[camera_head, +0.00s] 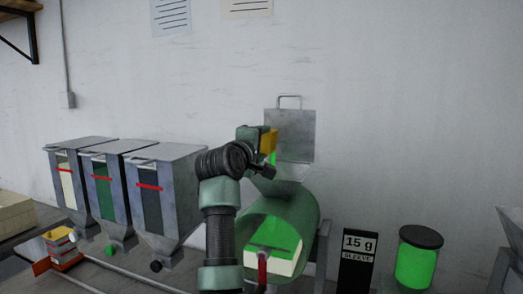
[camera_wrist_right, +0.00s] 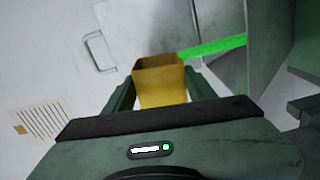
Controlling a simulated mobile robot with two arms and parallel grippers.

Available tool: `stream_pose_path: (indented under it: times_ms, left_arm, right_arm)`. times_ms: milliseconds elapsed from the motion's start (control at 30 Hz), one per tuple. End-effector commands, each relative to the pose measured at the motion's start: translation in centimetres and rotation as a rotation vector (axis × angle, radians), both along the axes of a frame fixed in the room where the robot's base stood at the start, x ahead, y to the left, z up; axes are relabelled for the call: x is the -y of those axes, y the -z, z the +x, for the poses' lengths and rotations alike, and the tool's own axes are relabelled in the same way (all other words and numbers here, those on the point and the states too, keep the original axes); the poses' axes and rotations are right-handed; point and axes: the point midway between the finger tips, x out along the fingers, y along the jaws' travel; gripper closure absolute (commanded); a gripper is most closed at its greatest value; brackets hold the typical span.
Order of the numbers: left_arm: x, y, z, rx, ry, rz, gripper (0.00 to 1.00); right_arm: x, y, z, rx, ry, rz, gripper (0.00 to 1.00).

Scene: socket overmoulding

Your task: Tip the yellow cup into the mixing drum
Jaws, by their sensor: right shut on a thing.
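My right gripper (camera_head: 256,139) is shut on the yellow cup (camera_head: 268,141), above the funnel-shaped metal inlet (camera_head: 285,180) of the mixing drum (camera_head: 306,208). The cup also shows between the fingers in the right wrist view (camera_wrist_right: 160,82), tilted. A bright green streak (camera_wrist_right: 214,46) runs from beside the cup's mouth to the right, and a bit of green shows under the cup in the head view. The drum is translucent green, with a pale and bright green load (camera_head: 272,250) inside. My left gripper is out of view.
A raised metal lid (camera_head: 290,130) with a handle stands behind the inlet. A "15 g sleeve" sign (camera_head: 357,262) and a green jar (camera_head: 417,262) stand at right.

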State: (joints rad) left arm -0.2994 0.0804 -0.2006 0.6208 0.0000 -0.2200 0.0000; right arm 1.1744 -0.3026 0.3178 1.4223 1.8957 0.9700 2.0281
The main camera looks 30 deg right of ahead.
Motion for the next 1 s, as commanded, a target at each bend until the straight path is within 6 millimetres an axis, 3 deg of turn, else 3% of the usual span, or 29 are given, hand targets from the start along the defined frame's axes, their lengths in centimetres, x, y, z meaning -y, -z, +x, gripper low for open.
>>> stream_pose_path:
  times_ms: [200,500,767,1000]
  left_arm:
    - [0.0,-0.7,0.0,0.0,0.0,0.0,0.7]
    - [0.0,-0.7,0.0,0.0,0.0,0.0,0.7]
    - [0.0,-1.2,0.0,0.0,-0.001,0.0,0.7]
    - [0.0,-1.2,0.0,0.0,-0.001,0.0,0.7]
  right_arm:
    - [-0.5,0.4,0.4,-0.195,-0.003,-0.167,0.92]
    - [-0.6,0.6,0.5,-0.228,-0.003,-0.197,0.92]
    - [-0.9,1.3,0.8,-0.421,-0.003,-0.359,0.92]
    - [-0.9,1.4,0.9,-0.431,-0.003,-0.369,0.92]
